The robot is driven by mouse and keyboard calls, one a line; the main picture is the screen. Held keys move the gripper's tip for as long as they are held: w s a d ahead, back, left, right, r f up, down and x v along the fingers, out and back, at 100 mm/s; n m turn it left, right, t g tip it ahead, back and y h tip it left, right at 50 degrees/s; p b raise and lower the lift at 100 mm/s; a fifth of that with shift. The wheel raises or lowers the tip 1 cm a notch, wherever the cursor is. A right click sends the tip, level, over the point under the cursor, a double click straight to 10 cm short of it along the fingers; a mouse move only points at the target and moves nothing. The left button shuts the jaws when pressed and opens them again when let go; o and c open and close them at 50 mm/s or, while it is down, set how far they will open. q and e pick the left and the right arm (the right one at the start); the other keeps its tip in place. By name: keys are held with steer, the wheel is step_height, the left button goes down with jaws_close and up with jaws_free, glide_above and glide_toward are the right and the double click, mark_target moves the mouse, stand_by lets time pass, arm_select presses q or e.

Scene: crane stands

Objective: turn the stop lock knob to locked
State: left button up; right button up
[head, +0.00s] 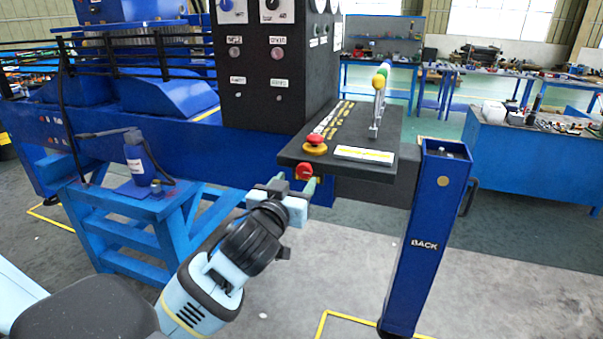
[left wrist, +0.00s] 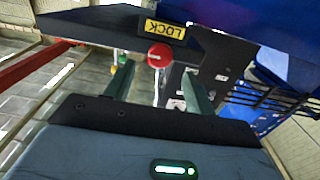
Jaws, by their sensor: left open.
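The red stop lock knob (head: 304,171) is on the front edge of the dark control panel (head: 290,152). In the left wrist view the red knob (left wrist: 159,56) shows below a yellow LOCK label (left wrist: 165,29), which appears upside down. My left gripper (head: 296,187) is open just in front of the knob, and its two green fingers (left wrist: 158,80) stand on either side of it in the wrist view, with gaps. I cannot tell whether a finger touches the knob. My right gripper is not in view.
A red mushroom button (head: 315,144) on a yellow base sits on the panel's top, just above the knob. Levers with coloured balls (head: 379,82) stand behind it. A blue post marked BACK (head: 426,240) stands to the right. The floor in front is open.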

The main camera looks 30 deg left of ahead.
mark_target(303, 171)
arm_select(q)
steer(key=shift+x, duration=2.55)
steer(key=c, duration=0.9)
steer(key=shift+c, duration=0.2)
